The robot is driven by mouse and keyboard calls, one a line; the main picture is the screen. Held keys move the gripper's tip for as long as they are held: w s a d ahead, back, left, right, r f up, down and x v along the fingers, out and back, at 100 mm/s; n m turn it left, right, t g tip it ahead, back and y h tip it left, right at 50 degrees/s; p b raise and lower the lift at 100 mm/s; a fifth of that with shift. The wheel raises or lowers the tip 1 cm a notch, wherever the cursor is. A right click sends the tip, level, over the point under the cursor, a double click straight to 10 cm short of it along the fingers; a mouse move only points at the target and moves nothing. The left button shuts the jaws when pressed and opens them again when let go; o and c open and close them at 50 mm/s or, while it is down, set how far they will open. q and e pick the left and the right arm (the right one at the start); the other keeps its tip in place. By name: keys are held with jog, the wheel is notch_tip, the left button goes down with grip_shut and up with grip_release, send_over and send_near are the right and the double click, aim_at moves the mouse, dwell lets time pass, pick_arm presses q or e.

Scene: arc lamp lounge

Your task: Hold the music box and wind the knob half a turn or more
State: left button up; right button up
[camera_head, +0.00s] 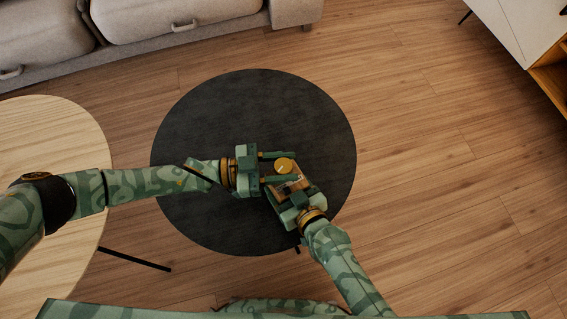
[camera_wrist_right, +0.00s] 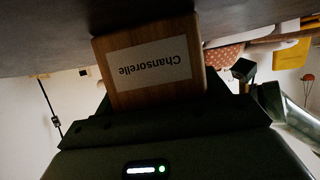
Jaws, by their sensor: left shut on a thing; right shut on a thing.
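The music box (camera_head: 290,185) is a small wooden box with a round yellow knob (camera_head: 284,165) on top, which carries a pale mark. It is over the dark round table, partly hidden by my grippers. In the right wrist view the box (camera_wrist_right: 195,65) shows a pale label reading "Chansorelle", upside down. My right gripper (camera_head: 289,190) comes from the lower right and is shut on the box. My left gripper (camera_head: 277,167) comes from the left, with its fingers on either side of the knob, shut on it. The finger contact is too small to see clearly.
The dark round table (camera_head: 220,110) is otherwise bare. A pale wooden table (camera_head: 50,125) stands at the left, under my left arm. A grey sofa (camera_head: 180,22) is at the back, and a white cabinet (camera_head: 520,25) at the upper right. The wooden floor at right is clear.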

aim_at(283, 165)
pick_arm(q)
jog(key=m+g, duration=0.2)
jog(key=g, duration=0.1)
jog(key=m+g, duration=0.2)
jog(key=g, duration=0.2)
jog(key=shift+w, duration=0.1)
jog(key=shift+f+m+g+y, duration=0.1)
jog(key=shift+m+g+y, duration=0.7)
jog(key=shift+m+g, duration=0.7)
jog(key=shift+g, duration=0.4)
jog(key=o, duration=1)
jog(key=shift+c, duration=0.2)
notch_tip(283, 165, up, 10)
jog(key=shift+r, duration=0.1)
